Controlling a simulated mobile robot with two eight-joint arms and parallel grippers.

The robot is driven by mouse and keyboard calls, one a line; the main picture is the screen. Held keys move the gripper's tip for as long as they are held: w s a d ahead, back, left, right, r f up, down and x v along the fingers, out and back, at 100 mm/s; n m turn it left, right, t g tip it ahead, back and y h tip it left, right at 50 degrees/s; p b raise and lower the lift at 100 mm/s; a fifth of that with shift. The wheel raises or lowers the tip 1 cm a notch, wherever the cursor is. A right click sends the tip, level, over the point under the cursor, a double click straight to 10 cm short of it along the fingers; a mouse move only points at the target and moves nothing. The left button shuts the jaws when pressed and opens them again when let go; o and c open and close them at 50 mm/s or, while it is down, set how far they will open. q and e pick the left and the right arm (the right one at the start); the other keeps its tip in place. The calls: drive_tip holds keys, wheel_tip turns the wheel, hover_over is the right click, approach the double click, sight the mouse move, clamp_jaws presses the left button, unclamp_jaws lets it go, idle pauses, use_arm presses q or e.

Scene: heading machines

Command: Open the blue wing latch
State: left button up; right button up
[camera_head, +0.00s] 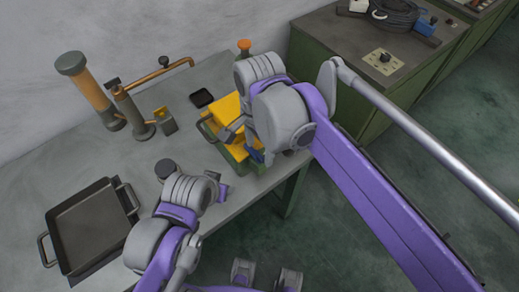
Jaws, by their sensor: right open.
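A small blue part (255,154), which looks like the wing latch, shows on the front right of a green and yellow box (222,118) on the bench. My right arm's wrist hides much of it, so its position cannot be told. My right gripper (234,131) is open over the front of the box, just left of the blue part. I cannot tell whether it touches the box. My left gripper (221,189) is low at the bench's front edge, apart from the box; its fingers are mostly hidden by its own wrist.
A dark tray with handles (92,226) lies at the bench's left. An orange cylinder (88,86) and a pipe fixture (133,112) stand at the back left. A small black dish (201,98) lies behind the box. Green cabinets (384,60) stand at the back right.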

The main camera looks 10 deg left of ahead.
drive_tip(key=shift+f, duration=0.7)
clamp_jaws()
